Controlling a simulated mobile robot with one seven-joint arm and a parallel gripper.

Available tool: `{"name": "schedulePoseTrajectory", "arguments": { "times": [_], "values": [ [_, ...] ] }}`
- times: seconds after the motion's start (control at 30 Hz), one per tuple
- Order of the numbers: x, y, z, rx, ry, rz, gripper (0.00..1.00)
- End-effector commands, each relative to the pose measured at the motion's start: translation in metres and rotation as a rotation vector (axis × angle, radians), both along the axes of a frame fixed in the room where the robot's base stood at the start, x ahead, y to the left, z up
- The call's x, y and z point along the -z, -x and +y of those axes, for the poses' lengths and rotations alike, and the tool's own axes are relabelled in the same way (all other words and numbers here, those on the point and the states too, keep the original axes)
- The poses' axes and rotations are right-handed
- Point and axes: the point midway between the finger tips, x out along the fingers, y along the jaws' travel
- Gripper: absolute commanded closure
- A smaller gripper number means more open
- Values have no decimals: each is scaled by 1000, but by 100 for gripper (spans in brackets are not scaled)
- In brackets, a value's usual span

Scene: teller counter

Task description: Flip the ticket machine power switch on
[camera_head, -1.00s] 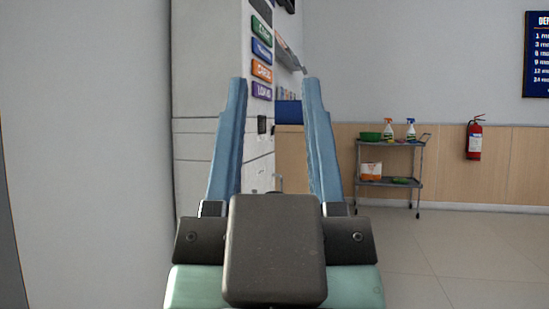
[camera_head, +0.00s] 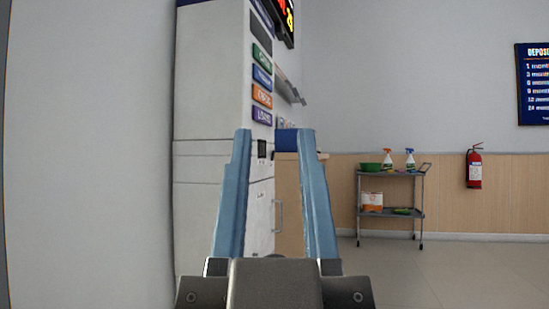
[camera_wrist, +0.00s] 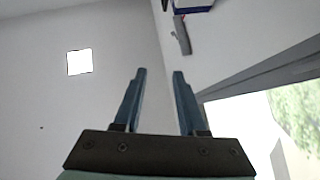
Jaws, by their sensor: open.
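The ticket machine (camera_head: 215,120) is a tall white cabinet left of centre in the head view. Its narrow front carries green, blue, orange and purple labels, a small dark slot and a handle. I cannot make out a power switch. My gripper (camera_head: 275,135) is open and empty, its two blue fingers pointing up in front of the cabinet and apart from anything. In the wrist view my gripper (camera_wrist: 160,72) is also open, with wall and ceiling beyond it.
A cart (camera_head: 390,212) with spray bottles and a green bowl stands by the back wall. A red fire extinguisher (camera_head: 474,168) hangs right of it. A pale surface (camera_head: 90,150) fills the left side. The floor (camera_head: 460,270) at the right is clear.

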Motion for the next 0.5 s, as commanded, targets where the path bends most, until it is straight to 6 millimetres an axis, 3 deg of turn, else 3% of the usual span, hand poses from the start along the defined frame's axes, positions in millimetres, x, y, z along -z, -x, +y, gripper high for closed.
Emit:
{"name": "schedulePoseTrajectory", "arguments": {
  "times": [0.03,0.2,0.37,0.5],
  "values": [
    [-1,0,0,0,0,0,71],
    [-19,0,0,0,0,0,100],
    [-57,0,0,0,0,0,100],
    [-103,0,0,0,0,0,100]
  ]
}}
